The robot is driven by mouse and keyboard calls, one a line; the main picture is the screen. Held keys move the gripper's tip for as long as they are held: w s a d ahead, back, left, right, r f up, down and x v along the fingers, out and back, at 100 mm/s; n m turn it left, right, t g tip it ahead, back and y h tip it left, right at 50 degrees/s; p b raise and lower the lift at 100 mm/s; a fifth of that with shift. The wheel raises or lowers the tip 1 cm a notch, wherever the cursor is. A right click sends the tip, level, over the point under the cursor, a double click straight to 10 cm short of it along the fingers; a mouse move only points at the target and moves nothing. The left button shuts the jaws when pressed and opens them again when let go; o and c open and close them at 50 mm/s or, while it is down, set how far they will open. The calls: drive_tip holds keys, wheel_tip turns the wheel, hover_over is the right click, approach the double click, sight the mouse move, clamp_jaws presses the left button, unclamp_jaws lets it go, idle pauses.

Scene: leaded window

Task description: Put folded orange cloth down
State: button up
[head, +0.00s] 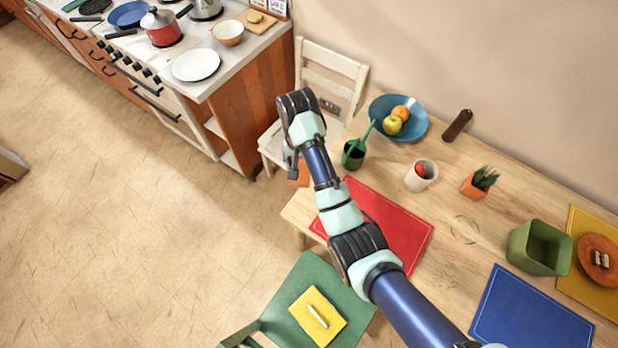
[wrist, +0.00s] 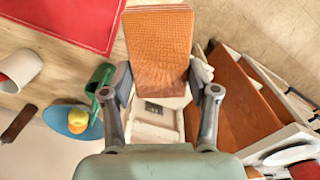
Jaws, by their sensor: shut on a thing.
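My gripper (wrist: 160,82) is shut on the folded orange cloth (wrist: 158,42), a thick stack with layered edges, one finger on each side. In the head view a small part of the cloth (head: 298,176) shows below my gripper (head: 291,163); my wrist hides much of the fingers. The cloth is held near the left end of the wooden table, in front of the white chair. Its height above the surfaces is hard to tell.
The white chair (head: 327,78) stands between the counter and the wooden table (head: 452,232). Near my arm are a dark green pot (head: 354,154), blue fruit bowl (head: 420,128) and red mat (head: 401,243). A green chair (head: 285,312) bears a yellow cloth (head: 317,318). The counter (head: 236,68) holds a white plate.

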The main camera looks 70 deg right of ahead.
drive_tip(key=shift+m, duration=0.6)
drive_tip(key=s+f+b, duration=0.1)
drive_tip(key=f+b, duration=0.1)
drive_tip(key=f, duration=0.5)
drive_tip(key=s+d+f+b, duration=0.1)
drive_tip(key=f+b, duration=0.2)
drive_tip(key=f, duration=0.4)
drive_tip(key=s+d+f+b, duration=0.1)
drive_tip(key=f+b, duration=0.2)
drive_tip(key=f, duration=0.5)
drive_tip(key=shift+w, duration=0.1)
drive_tip(key=shift+f, duration=0.15)
drive_tip(key=o, duration=1)
wheel_tip(320, 180, up, 12)
drive_tip(key=p, duration=0.3)
drive_tip(key=shift+r, duration=0.25)
